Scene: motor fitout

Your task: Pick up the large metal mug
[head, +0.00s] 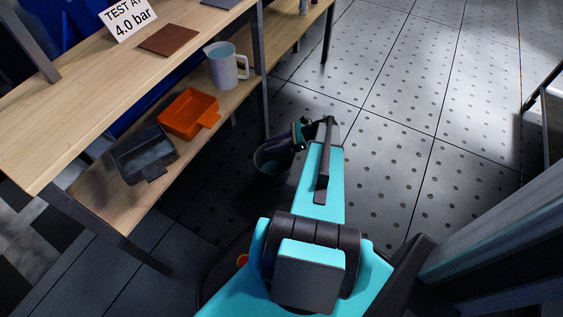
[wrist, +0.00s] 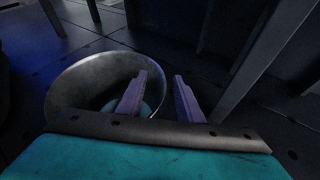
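A large pale grey mug or jug (head: 223,68) with a light handle on its right stands upright on the lower shelf of the wooden bench; its material is hard to tell. My gripper (head: 293,141) is well below and right of it in the head view, out over the floor.
An orange bin (head: 188,112) and a dark grey bin (head: 143,155) sit on the lower shelf (head: 116,194). Above are a brown plate (head: 169,40) and a "4.0 bar" sign (head: 128,17). Bench legs (head: 260,80) edge the shelf. The tiled floor (head: 400,110) to the right is clear.

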